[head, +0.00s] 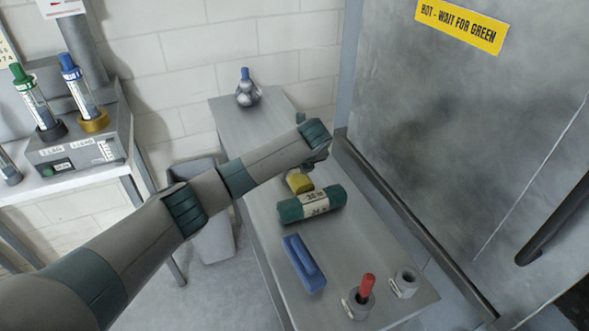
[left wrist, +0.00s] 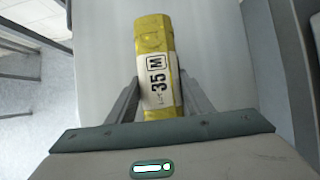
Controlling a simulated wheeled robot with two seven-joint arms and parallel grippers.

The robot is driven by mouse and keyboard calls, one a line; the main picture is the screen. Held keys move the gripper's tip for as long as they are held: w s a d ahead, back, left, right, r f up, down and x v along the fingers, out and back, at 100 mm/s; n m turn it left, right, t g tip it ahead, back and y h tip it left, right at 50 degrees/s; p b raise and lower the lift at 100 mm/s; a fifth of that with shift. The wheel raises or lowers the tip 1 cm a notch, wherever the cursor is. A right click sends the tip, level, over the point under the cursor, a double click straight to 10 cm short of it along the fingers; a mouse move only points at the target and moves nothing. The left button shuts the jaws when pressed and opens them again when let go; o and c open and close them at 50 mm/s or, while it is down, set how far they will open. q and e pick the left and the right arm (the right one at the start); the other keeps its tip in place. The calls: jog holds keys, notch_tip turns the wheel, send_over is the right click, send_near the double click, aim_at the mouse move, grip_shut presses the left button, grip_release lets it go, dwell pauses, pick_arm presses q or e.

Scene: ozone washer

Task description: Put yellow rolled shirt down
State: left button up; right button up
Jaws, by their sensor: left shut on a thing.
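The yellow rolled shirt (head: 299,182) is over the grey bench in the head view, just behind a green roll. In the left wrist view the yellow rolled shirt (left wrist: 152,38) points away from me, with a white label band reading "35 M". My left gripper (left wrist: 159,92) is shut on it, one finger on each side. In the head view my left gripper (head: 316,160) is partly hidden by its wrist. I cannot tell whether the shirt touches the bench top. My right gripper is not in view.
A metal door (head: 450,120) stands right. A grey bin (head: 213,235) stands left.

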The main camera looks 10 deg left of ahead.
pick_arm(q)
jog(key=o, duration=1.2)
jog(key=shift+d+r, duration=0.1)
jog(key=b+v, duration=0.2)
jog(key=v, duration=0.9)
jog(key=shift+s+d+r, duration=0.15)
jog(key=shift+s+r, duration=0.05)
jog(key=shift+r, duration=0.1)
